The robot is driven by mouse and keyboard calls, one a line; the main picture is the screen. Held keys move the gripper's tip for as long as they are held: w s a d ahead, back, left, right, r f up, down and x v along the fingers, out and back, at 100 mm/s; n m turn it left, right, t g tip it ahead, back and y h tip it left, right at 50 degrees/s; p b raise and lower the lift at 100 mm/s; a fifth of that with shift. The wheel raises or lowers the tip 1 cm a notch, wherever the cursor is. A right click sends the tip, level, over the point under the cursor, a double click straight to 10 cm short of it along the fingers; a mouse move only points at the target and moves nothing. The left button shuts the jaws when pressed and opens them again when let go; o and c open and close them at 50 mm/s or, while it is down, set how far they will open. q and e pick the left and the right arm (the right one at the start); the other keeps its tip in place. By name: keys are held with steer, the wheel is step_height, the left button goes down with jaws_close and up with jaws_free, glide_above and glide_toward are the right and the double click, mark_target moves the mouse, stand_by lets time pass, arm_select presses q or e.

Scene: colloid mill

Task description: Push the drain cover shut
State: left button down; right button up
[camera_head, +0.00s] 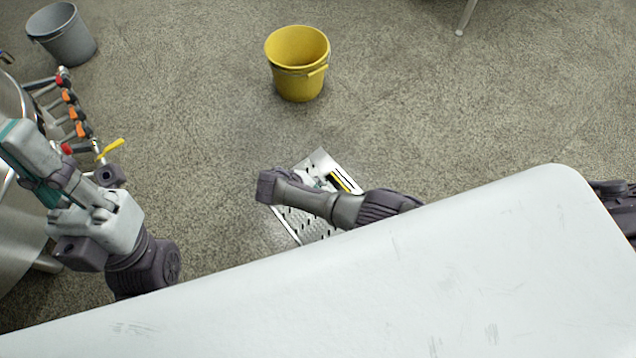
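The drain cover (322,164) is a perforated silver metal plate set in the floor at the middle of the view. A dark slot with a yellow stripe (343,182) shows near its right side. My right arm reaches across it and hides much of its middle. My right gripper (320,183) is low over the plate, partly behind the arm. I cannot tell whether its fingers are open or touch the plate. My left arm is raised at the left, and its gripper does not show.
A yellow bucket (298,62) stands on the floor beyond the drain, and a grey bucket (63,35) stands at the far left. Steel equipment with red and orange-handled valves (72,112) is close to my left arm.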

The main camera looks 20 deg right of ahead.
steer(key=shift+r, duration=0.15)
steer(key=v, duration=1.1)
steer(key=shift+a+r, duration=0.2)
steer(key=shift+r, duration=0.1)
steer(key=shift+s, duration=0.15)
